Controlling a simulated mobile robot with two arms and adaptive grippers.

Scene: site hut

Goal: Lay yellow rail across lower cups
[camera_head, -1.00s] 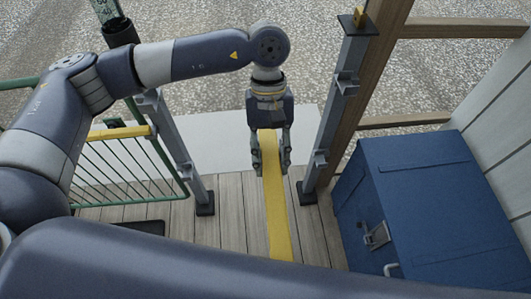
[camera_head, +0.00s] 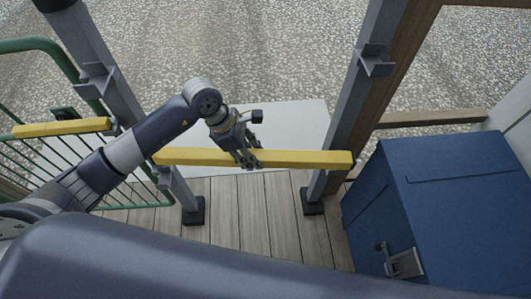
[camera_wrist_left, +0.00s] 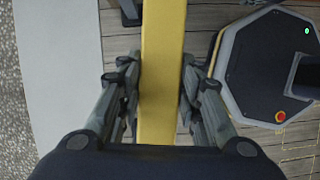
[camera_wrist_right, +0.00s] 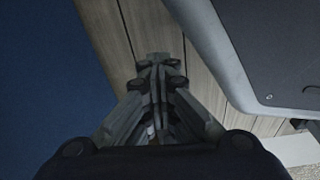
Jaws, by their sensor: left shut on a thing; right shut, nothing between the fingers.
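The yellow rail (camera_head: 310,159) lies crosswise in the head view, roughly level, in front of the two grey posts. My left gripper (camera_head: 247,158) is shut on it near its middle. In the left wrist view the rail (camera_wrist_left: 161,105) runs between the fingers. Its right end overlaps the right post (camera_head: 340,115), its left end is near the left post (camera_head: 110,90). An upper cup (camera_head: 374,64) shows on the right post. My right gripper (camera_wrist_right: 157,75) is shut and empty, seen in the right wrist view.
A blue chest (camera_head: 440,190) stands at the right. A green railing (camera_head: 100,185) and another yellow bar (camera_head: 62,127) are at the left. A white slab (camera_head: 285,120) lies behind the posts. The wooden floor (camera_head: 255,215) between the posts is clear.

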